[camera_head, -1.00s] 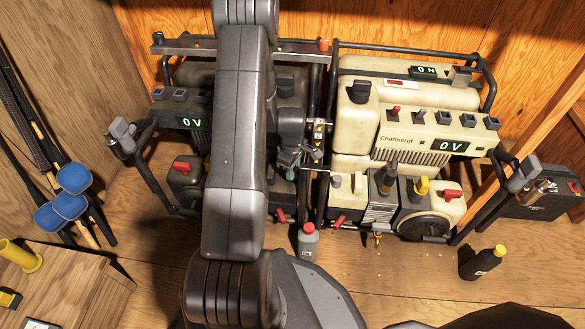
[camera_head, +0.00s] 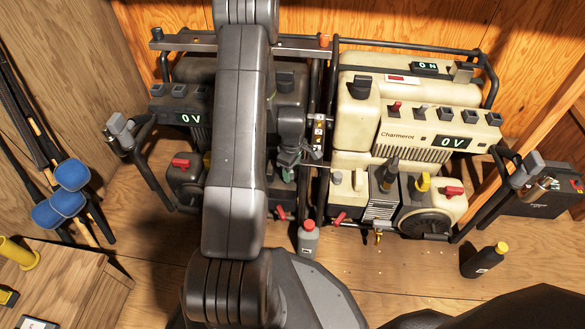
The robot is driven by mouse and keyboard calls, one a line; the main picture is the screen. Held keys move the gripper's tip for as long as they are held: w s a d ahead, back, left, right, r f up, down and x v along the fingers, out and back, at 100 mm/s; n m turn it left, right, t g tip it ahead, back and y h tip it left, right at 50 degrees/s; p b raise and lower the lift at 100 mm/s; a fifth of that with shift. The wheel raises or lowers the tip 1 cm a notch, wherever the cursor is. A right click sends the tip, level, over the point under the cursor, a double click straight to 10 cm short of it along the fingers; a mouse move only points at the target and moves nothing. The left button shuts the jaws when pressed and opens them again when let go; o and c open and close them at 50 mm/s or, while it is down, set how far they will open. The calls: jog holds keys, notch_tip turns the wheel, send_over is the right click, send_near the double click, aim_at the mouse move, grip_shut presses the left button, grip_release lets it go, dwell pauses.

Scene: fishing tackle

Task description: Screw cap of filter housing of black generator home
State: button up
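The black generator (camera_head: 192,72) stands at the left against the wooden wall, its display (camera_head: 192,119) reading 0V. My arm crosses in front of it and hides its middle. My gripper (camera_head: 288,160) is small and dark at the generator's lower right part, near the frame bars. Whether its fingers are open or shut, and whether they touch a cap, I cannot make out. The filter housing and its cap are not clearly visible; they may be hidden behind my gripper and wrist.
A cream generator (camera_head: 360,110) stands close on the right, separated by dark frame bars. A grey bottle with a red cap (camera_head: 308,240) stands on the floor in front; a black bottle with a yellow cap (camera_head: 484,262) is at right. A wooden crate (camera_head: 70,285) and blue-ended rods (camera_head: 72,177) are at left.

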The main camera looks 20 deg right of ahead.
aim_at(293, 170)
notch_tip(293, 170, up, 14)
jog(key=p, duration=0.5)
jog(key=shift+f, duration=0.2)
notch_tip(293, 170, down, 14)
jog(key=b, duration=0.5)
jog(key=shift+r, duration=0.45)
